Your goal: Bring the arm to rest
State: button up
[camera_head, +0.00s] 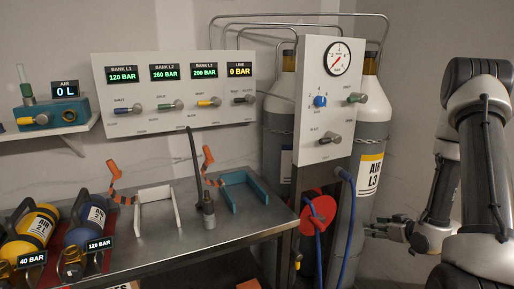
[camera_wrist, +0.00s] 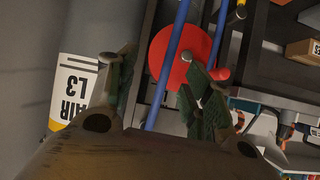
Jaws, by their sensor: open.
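My arm stands at the right of the head view, folded, with its links rising to the upper right. My gripper (camera_head: 376,228) points left, in front of the large grey air cylinder labelled AIR L3 (camera_head: 371,172). In the wrist view its two fingers (camera_wrist: 158,88) are spread apart with nothing between them. Behind them are the red disc (camera_wrist: 172,60) and a blue hose (camera_wrist: 171,65), apart from the fingers as far as I can tell.
A metal bench (camera_head: 170,238) fills the left, with a white cradle (camera_head: 157,222), a teal cradle (camera_head: 243,192), and yellow (camera_head: 35,228) and blue (camera_head: 86,229) bottles. A gauge panel (camera_head: 322,110) stands behind.

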jog(key=s+d+f+m+g+h, duration=0.2)
jog(key=s+d+g+h, duration=0.2)
jog(key=s+d+g, duration=0.45)
jog(key=s+a+r+m+g+h, duration=0.1)
jog(key=s+r+m, duration=0.1)
jog(key=s+r, duration=0.5)
jog(key=s+a+r+t, duration=0.1)
jog(key=s+a+r, duration=0.3)
jog(key=r, duration=0.4)
jog(key=s+a+r, duration=0.4)
jog(key=a+r, duration=0.2)
jog(key=r, duration=0.3)
jog(key=s+a+r+t, duration=0.1)
jog(key=s+a+r, duration=0.3)
jog(key=r, duration=0.5)
jog(key=shift+a+r+t+y, duration=0.2)
jog(key=shift+a+t+y, duration=0.2)
jog(key=shift+a, duration=0.3)
jog(key=shift+s, duration=0.1)
